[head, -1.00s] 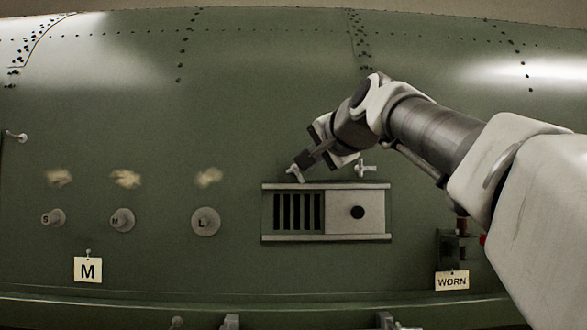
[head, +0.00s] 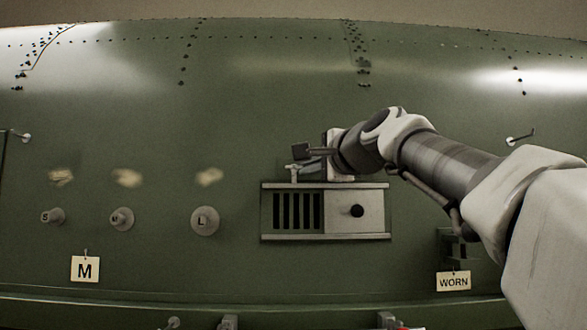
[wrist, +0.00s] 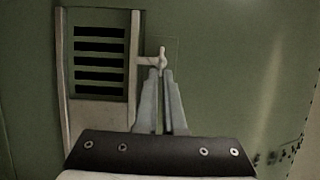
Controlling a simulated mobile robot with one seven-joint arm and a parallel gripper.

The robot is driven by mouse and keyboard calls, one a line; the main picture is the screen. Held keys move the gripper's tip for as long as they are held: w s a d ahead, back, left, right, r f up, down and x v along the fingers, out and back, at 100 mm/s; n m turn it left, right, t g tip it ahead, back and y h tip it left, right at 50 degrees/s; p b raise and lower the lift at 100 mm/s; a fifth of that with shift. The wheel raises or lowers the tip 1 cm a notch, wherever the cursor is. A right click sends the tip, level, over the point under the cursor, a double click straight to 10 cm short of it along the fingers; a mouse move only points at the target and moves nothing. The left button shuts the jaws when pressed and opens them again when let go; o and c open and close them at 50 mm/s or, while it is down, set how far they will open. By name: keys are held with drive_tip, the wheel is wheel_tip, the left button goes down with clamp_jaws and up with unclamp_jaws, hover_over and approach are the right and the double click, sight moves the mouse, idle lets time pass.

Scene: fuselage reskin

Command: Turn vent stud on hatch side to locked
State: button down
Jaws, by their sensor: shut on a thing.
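A vent panel (head: 358,196) sits on the green fuselage side, with dark slots at its left and a plate with a black knob at its right. A small pale vent stud (head: 294,174) stands just above its top left edge, over the slots. It also shows in the wrist view (wrist: 162,54) beside the slotted panel (wrist: 136,30). My gripper (head: 298,153) is at this stud, its fingers (wrist: 160,74) nearly together on the stud's wing. The fingers partly hide the wing. The second stud, above the panel's right half, is hidden behind my gripper.
Round pegs marked S (head: 54,216), M (head: 122,219) and L (head: 205,221) stick out at the left. An M tag (head: 85,269) hangs below them. A WORN tag (head: 453,281) hangs under my arm.

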idle(0.3)
drive_tip(key=c, duration=1)
unclamp_jaws()
drive_tip(key=shift+s, duration=0.1)
drive_tip(key=b+v, duration=0.3)
drive_tip(key=v, duration=1.4)
drive_tip(key=shift+s+f+b, duration=0.1)
drive_tip(key=shift+b, duration=0.25)
drive_tip(key=s+d+f+n+g+h, duration=0.1)
drive_tip(key=s+f+n+g+h, duration=0.1)
drive_tip(key=f, duration=1.5)
drive_tip(key=s+f+n+g+h, duration=0.2)
drive_tip(key=s+f+n+g, duration=0.3)
drive_tip(key=f, duration=1.2)
drive_tip(key=s+d+f+n+g+h, duration=0.1)
drive_tip(key=s+f+n+g+h, duration=0.2)
drive_tip(key=f, duration=1.4)
drive_tip(key=shift+s+d+f+n+g, duration=0.15)
drive_tip(key=shift+s+n+g, duration=0.1)
drive_tip(key=shift+s+n, duration=0.7)
drive_tip(key=shift+s+d+n+g, duration=0.15)
drive_tip(key=shift+s+n+g, duration=0.1)
drive_tip(key=shift+s+n, duration=0.7)
